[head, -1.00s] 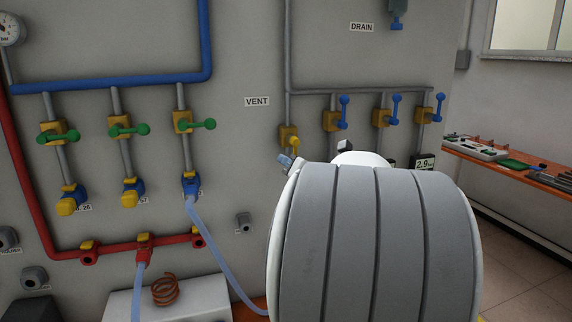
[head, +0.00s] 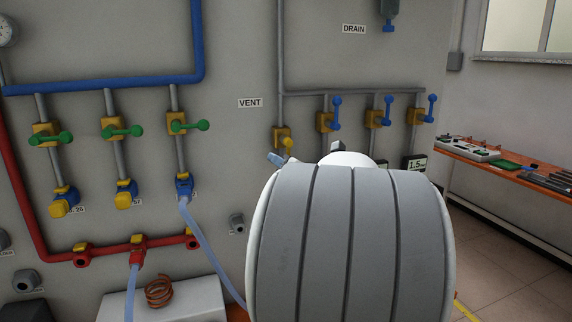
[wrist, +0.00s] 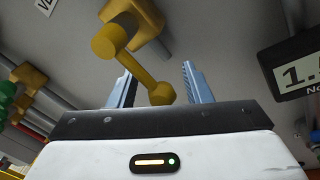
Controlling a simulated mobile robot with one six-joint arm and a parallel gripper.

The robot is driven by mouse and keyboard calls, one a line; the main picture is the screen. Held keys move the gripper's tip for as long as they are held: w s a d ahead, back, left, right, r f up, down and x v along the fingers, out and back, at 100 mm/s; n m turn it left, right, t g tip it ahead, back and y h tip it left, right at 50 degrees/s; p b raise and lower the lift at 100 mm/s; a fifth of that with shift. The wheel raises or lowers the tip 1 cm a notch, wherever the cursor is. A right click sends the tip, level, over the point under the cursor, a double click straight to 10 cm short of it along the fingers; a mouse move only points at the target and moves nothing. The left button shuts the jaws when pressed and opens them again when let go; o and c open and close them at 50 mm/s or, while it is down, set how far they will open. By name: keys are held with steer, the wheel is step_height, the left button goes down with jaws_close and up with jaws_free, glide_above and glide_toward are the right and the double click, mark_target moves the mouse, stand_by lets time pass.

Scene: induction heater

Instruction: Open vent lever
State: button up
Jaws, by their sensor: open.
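The yellow vent lever (head: 287,142) is on a brass-coloured valve (head: 278,134) below the VENT label (head: 250,103), on the left grey pipe of the right group. In the wrist view the lever (wrist: 150,76) slants down to a round knob, and its valve body (wrist: 140,18) is above. My gripper (wrist: 157,70) is open, with one blue-grey finger on each side of the lever's knob end. I cannot tell whether a finger touches it. In the head view my arm hides most of the gripper; only a fingertip shows just below the valve.
Blue-handled valves (head: 327,122) stand close to the right of the vent valve. Green-handled valves (head: 178,124) and a blue hose (head: 204,241) are to the left. A digital display (head: 416,164) reads about 1.5. An orange bench (head: 520,170) stands at the far right.

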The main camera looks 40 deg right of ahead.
steer(key=s+a, duration=0.1)
steer(key=s, duration=0.6)
steer(key=shift+s+b, duration=0.35)
steer(key=shift+b, duration=0.05)
